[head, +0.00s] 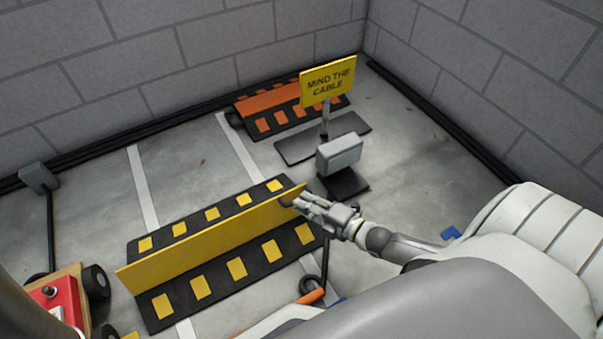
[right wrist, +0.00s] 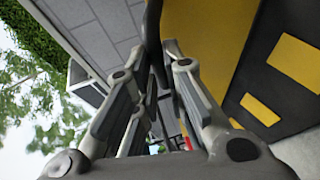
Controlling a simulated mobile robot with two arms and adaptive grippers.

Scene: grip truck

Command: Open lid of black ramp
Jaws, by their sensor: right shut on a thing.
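The black ramp (head: 265,277) with yellow patches lies on the floor in the middle of the head view. Its long yellow lid (head: 200,238) is raised and stands on edge along the ramp's middle, between the two black sloped sides. My right gripper (head: 297,203) is at the lid's right end, shut on its edge. In the right wrist view the fingers (right wrist: 168,60) are close around a dark edge beside the yellow lid (right wrist: 195,30). The contact itself is partly hidden by the fingers. The channel under the lid is hidden. My left gripper is not in view.
A "MIND THE CABLE" sign (head: 328,80) stands behind, in front of an orange and black ramp (head: 270,100). A grey box on a stand (head: 338,152) is close behind my right gripper. A red-topped wheeled cart (head: 55,300) is at the lower left.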

